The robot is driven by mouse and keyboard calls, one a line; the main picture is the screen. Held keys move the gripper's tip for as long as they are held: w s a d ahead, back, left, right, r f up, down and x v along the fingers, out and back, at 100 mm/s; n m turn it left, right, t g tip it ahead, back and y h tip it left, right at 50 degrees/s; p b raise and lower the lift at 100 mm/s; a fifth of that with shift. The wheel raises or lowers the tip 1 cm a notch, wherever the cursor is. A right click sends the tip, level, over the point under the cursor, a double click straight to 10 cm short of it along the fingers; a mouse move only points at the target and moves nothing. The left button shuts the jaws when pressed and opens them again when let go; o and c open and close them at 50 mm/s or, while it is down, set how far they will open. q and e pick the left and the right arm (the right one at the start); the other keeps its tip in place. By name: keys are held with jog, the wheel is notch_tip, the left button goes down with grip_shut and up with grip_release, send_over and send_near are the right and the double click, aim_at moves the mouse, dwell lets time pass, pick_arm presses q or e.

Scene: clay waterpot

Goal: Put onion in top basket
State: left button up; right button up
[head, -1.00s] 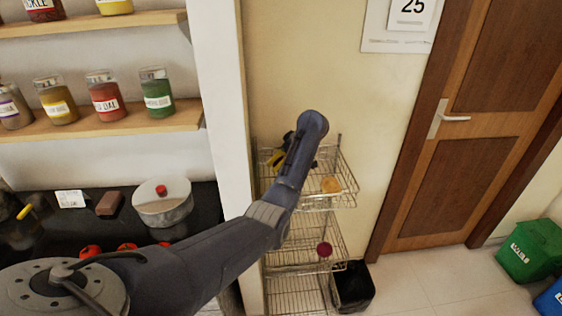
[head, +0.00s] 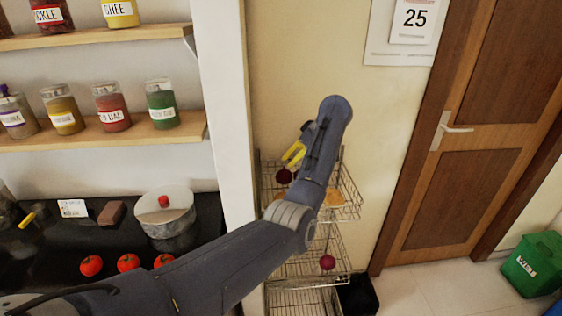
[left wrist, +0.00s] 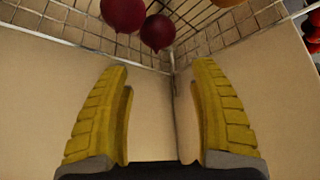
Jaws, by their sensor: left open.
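My left gripper (head: 297,154) is over the top basket (head: 345,213) of the wire rack. Its yellow fingers are apart with nothing between them, as the left wrist view also shows (left wrist: 160,80). A dark red onion (head: 284,175) shows just below the fingers, at the top basket's left side. Another dark red onion (head: 327,262) is in the middle basket. The left wrist view has two dark red round onions, one at the top edge (left wrist: 123,14) and one beside it (left wrist: 157,34), both clear of the fingertips. My arm hides part of the top basket. My right gripper is not in view.
A tan round item (head: 333,198) lies in the top basket. Several tomatoes (head: 128,262) and a lidded pot (head: 165,215) are on the black counter at left. A white wall edge (head: 226,120) stands between the shelves and rack. A black bin (head: 358,296) is below.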

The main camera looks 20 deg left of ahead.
pick_arm(q)
jog(key=shift+v, duration=0.8)
